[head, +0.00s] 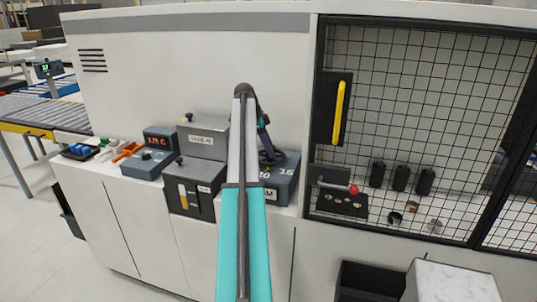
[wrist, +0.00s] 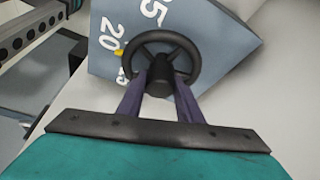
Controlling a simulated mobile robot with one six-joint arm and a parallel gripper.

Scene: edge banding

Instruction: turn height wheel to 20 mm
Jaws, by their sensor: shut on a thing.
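The height wheel (wrist: 183,50) is a black ring with a central hub, in front of a blue-grey scale box (wrist: 215,25) in the wrist view. White figures show on the box: 20, one ending in 5, and one partly hidden by the wheel. A small yellow mark (wrist: 118,52) sits at the wheel's left edge, just beside the 20. My gripper (wrist: 158,84) is shut on the wheel, with its two dark fingers either side of the hub. In the head view my arm hides part of the wheel and the scale box (head: 286,186).
Left of the scale box stand a grey box with an orange strip (head: 183,196) and a unit with a red display (head: 158,138). To the right are a red-knobbed lever (head: 353,189) and a mesh door with a yellow handle (head: 339,112).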

